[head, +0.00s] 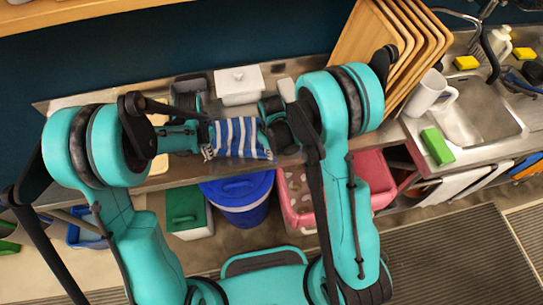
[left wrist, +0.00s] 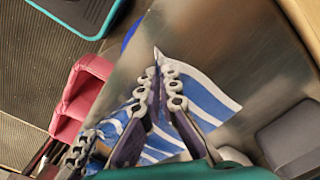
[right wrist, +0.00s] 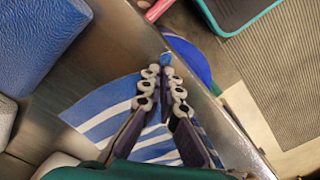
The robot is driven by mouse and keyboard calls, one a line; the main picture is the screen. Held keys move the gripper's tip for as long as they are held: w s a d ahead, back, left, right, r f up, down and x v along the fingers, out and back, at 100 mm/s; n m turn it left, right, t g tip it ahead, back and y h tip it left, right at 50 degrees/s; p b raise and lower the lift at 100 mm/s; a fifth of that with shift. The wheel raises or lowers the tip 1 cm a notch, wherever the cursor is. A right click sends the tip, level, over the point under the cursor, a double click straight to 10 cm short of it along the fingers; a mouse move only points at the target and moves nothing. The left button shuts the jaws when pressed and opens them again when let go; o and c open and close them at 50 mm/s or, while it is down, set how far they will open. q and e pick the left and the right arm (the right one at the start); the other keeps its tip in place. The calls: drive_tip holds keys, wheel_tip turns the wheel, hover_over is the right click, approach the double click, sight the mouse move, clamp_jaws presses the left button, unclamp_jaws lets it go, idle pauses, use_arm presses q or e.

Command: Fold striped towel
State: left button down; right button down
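The blue-and-white striped towel (head: 236,137) lies near the front edge of the metal counter, between my two grippers. My left gripper (head: 205,134) is at the towel's left side. In the left wrist view its fingers (left wrist: 158,72) converge on a pointed corner of the towel (left wrist: 207,100) and look shut on it. My right gripper (head: 270,127) is at the towel's right side. In the right wrist view its fingers (right wrist: 162,70) come together at the edge of the towel (right wrist: 105,105) and look shut on it. The fingers hide part of the cloth.
A white lidded dish (head: 239,86) and a dark grey container (head: 188,92) stand behind the towel. Wooden boards (head: 365,38), a white mug (head: 428,92) and the sink (head: 480,112) are to the right. Below the counter edge are a blue bin (head: 240,200) and a pink basket (head: 372,172).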

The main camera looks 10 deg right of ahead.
drive_tip(key=shift+r, duration=2.4)
